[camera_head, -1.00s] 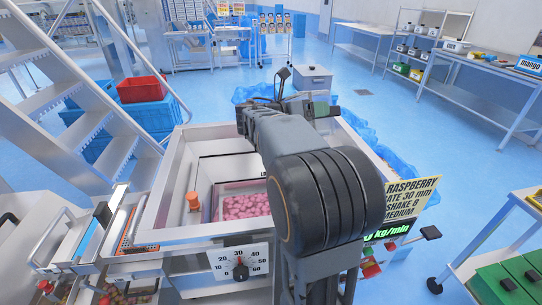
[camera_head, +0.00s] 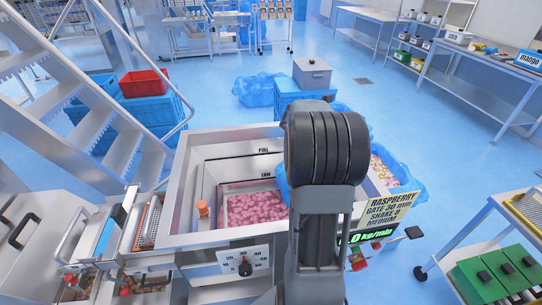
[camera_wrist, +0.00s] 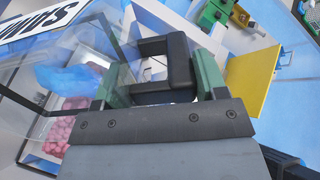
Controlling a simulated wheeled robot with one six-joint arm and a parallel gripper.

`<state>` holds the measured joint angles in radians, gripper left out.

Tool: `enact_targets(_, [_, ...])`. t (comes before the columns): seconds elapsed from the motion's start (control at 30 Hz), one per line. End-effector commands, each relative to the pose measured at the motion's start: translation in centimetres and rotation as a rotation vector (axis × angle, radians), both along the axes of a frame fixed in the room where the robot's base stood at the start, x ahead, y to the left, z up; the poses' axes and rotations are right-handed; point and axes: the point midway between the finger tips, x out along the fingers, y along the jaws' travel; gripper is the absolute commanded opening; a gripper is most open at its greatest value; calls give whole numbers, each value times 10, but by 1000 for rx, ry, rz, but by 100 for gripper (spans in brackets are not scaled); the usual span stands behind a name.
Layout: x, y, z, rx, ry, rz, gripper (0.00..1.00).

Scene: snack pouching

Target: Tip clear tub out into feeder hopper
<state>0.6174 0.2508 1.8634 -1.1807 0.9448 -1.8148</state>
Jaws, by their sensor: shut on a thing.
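My gripper (camera_wrist: 158,75) has green fingers shut on the black handle (camera_wrist: 178,62) of the clear tub in the wrist view. The clear tub (camera_wrist: 112,38) is see-through and appears tilted, with a white label (camera_wrist: 48,20) whose letters look upside down. Whether anything is left inside it is unclear. In the head view my arm hides the gripper and tub. The feeder hopper (camera_head: 186,185) is a steel, stepped bin marked FULL and LOW, with pink pieces (camera_head: 252,207) at its bottom. The pink pieces also show in the wrist view (camera_wrist: 62,128), below the tub.
A dial (camera_head: 243,262) is on the hopper's front. A raspberry sign (camera_head: 393,207) and green rate display stand at its right. Metal stairs (camera_head: 100,125) and blue crates with a red bin (camera_head: 145,83) are left. A cart with green boxes (camera_head: 495,275) is at right.

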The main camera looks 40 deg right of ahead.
Motion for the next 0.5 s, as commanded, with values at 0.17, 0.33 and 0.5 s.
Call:
enact_targets(0.17, [-3, -11, -4, 85, -14, -2, 14])
enact_targets(0.33, [-5, -20, -15, 162, -30, -4, 14])
enact_targets(0.5, [-8, -35, -38, 271, -54, -5, 14])
